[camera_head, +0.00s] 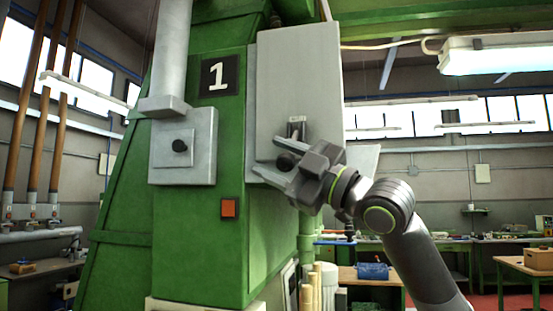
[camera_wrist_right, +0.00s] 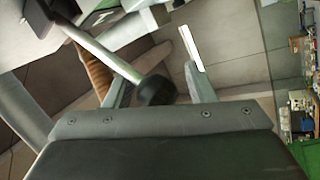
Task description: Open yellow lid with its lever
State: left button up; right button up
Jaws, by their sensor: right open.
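My right gripper (camera_head: 274,162) is open in front of a large grey panel (camera_head: 299,85) on the green machine. A lever's dark round knob (camera_head: 285,161) shows between its fingers. In the right wrist view, the lever (camera_wrist_right: 105,57) is a pale metal rod ending in a black knob (camera_wrist_right: 157,90). The knob lies between the open fingers of the right gripper (camera_wrist_right: 155,78), nearer the left finger; I cannot tell whether they touch. No yellow surface that I can identify as the lid shows in either view. My left gripper is not in view.
The tall green machine (camera_head: 176,238) carries a "1" sign (camera_head: 220,76), a red square button (camera_head: 230,208) and a smaller grey box (camera_head: 183,146) with a black knob. Workbenches stand behind at right. A lamp (camera_head: 497,55) hangs upper right.

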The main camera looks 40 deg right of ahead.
jog(key=shift+d, duration=0.1)
jog(key=shift+s+d+f+b, duration=0.2)
jog(key=shift+s+f+b, duration=0.25)
jog(key=shift+b, duration=0.15)
jog(key=b+v, duration=1.4)
jog(key=v, duration=0.2)
jog(key=shift+r+b, duration=0.15)
jog(key=shift+b, duration=0.2)
jog(key=shift+s, duration=0.1)
dwell(0.3)
